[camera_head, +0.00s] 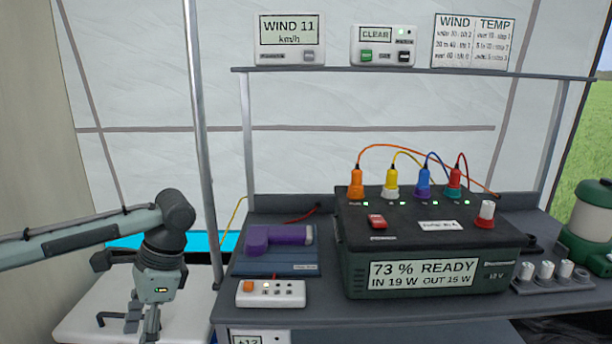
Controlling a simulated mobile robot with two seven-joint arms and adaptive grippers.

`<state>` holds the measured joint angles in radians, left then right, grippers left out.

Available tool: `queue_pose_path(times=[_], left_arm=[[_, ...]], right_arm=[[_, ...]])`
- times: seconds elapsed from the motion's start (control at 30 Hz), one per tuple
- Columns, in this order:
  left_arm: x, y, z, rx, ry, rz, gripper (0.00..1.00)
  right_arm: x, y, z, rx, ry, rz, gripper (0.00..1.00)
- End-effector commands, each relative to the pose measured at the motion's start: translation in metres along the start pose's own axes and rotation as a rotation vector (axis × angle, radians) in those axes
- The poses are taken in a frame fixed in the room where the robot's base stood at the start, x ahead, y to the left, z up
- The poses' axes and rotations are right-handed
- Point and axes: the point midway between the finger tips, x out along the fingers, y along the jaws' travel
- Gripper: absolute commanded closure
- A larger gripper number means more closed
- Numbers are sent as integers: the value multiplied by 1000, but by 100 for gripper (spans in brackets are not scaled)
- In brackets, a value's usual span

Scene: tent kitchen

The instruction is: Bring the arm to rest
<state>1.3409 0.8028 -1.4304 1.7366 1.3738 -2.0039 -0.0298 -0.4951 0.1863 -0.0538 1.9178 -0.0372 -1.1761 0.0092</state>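My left arm reaches in from the left edge, and my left gripper (143,324) hangs pointing down over the white surface at the lower left. Its fingers are close to the bottom edge of the picture, and their tips are not clearly shown, so I cannot tell if it is open or shut. I see no object held in it. It is left of the grey bench (330,310) and apart from it. My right gripper is not in view.
On the bench are a purple tool (278,237) on a blue mat (275,264), a white button box (270,293) and a dark power station (345,260) with several coloured plugs. A metal pole (200,130) stands behind my arm. A white surface (85,315) lies below the gripper.

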Motion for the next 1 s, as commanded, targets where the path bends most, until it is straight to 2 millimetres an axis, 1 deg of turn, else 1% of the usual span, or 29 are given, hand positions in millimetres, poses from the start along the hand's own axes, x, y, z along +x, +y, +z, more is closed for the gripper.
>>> queue_pose_path(times=[0.03,0.1,0.2,0.3,0.57,0.67,0.73,0.8,0.87,0.9,0.97,1.0], left_arm=[[7,-9,16,-38,-8,12,34],[15,-18,35,-83,-18,26,34],[26,-30,63,-148,-33,45,34],[44,-27,46,-144,3,30,34],[89,-29,15,-183,111,-20,34],[112,-29,4,-209,159,-46,34],[130,-30,-2,-237,199,-71,34],[152,-32,-5,-271,238,-102,34],[171,-34,-4,-303,269,-134,34],[184,-37,-2,-327,286,-159,34],[201,-41,5,-360,308,-200,34],[213,-43,12,-382,318,-229,34]], right_arm=[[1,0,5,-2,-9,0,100],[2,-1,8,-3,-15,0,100],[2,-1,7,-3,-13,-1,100],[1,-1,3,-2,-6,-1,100],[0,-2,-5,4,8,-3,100],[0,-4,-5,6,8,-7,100],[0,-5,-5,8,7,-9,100],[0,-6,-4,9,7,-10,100],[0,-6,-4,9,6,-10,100],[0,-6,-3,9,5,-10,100],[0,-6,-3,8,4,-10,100],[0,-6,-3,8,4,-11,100]])
